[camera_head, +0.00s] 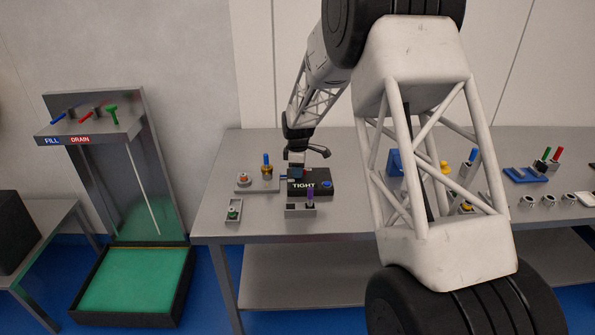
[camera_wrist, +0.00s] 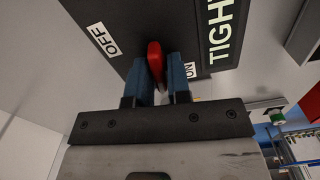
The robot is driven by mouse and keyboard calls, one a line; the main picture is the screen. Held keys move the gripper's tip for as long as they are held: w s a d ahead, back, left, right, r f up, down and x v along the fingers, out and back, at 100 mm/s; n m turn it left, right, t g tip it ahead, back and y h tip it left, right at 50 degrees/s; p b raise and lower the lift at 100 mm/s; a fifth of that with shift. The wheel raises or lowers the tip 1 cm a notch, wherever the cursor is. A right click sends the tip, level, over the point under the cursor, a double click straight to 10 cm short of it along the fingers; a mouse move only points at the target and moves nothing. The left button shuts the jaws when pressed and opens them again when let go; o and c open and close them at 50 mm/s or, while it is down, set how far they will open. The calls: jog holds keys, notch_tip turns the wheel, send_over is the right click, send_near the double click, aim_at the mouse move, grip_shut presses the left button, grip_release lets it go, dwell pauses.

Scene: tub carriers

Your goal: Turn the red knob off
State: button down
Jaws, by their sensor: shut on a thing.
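The red knob (camera_wrist: 154,54) sits on a dark box face between a white OFF label (camera_wrist: 103,39) and a white ON label (camera_wrist: 189,71) in the wrist view. My gripper (camera_wrist: 159,70) is shut on the knob, with one blue finger on each side of it. The knob stands between the two labels; its exact setting is hard to tell. In the head view, the black box marked TIGHT (camera_head: 303,185) stands on the table, with my gripper (camera_head: 291,177) at its left end. The knob is hidden there.
The grey table (camera_head: 345,215) also holds a small plate with an upright blue-handled part (camera_head: 266,160), a purple-handled part (camera_head: 310,196) in front of the box, and a small box (camera_head: 233,208) at left. My arm hides the table's middle. A green-bottomed tub (camera_head: 130,312) stands left.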

jog(key=m, duration=0.4)
jog(key=shift+w, duration=0.1)
jog(key=m, duration=0.4)
jog(key=shift+w+d+m, duration=0.1)
jog(key=shift+d+m, duration=0.05)
jog(key=shift+m, duration=0.15)
jog(key=m, duration=0.4)
jog(key=shift+d+m, duration=0.1)
jog(key=shift+m, duration=0.2)
jog(key=shift+d+m, duration=0.1)
jog(key=shift+m, duration=1.6)
jog(key=c, duration=1.2)
grip_release()
jog(key=shift+o, duration=0.2)
jog(key=shift+r, duration=0.1)
